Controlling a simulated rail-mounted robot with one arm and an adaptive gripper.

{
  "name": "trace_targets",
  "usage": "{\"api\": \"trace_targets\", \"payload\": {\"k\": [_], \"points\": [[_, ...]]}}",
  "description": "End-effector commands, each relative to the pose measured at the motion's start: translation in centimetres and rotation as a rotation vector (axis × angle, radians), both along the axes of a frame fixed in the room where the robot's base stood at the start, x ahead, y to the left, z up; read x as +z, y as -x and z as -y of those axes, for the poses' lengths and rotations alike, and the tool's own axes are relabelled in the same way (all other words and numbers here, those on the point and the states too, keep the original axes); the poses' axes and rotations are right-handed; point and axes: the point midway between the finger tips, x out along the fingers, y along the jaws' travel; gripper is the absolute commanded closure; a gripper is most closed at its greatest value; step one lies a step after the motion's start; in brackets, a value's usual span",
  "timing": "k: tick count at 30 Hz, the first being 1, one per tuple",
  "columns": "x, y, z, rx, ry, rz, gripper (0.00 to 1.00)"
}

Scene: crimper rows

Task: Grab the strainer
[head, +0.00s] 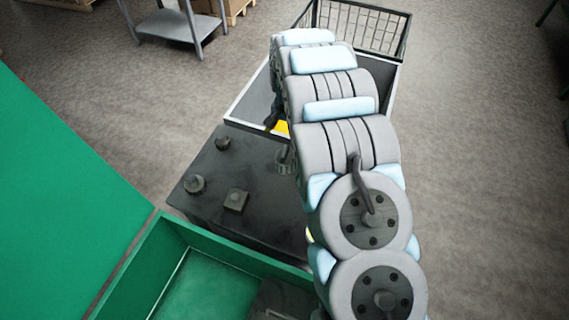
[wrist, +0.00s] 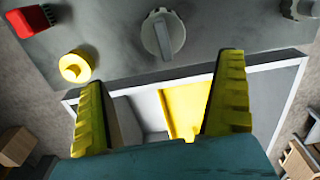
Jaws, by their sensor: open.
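I cannot tell for certain which thing is the strainer. In the wrist view, a round grey piece with a raised bar (wrist: 163,36) sits on the dark grey top (wrist: 115,22), beyond my fingertips. My gripper (wrist: 163,92) has its two yellow ribbed fingers spread wide, with nothing held between them. Past the fingers, a yellow piece (wrist: 187,108) lies in a light grey bin. In the head view, my arm hides most of the gripper. A small grey piece (head: 284,160) stands beside my arm on the dark top.
Dark pieces (head: 194,184), (head: 236,200) and (head: 222,143) stand on the dark top (head: 205,215). The wrist view shows a yellow cylinder (wrist: 75,66) and a red piece (wrist: 32,20). A grey bin (head: 245,110) lies behind, a green bin (head: 135,262) in front. Floor (head: 480,170) is open at right.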

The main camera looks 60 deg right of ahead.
Motion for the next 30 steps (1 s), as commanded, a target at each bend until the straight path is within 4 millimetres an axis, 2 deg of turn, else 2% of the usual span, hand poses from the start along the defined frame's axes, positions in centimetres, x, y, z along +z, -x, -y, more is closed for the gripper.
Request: {"api": "trace_targets", "payload": {"k": [3,18,24,30], "points": [[-1.8,0.1,0.0,0.000,-0.002,-0.001,0.00],[-7.8,0.0,-0.1,0.001,-0.001,0.000,0.00],[-9.2,-0.1,0.1,0.000,0.002,0.001,0.00],[-9.8,-0.1,0.0,0.001,0.001,0.001,0.00]]}}
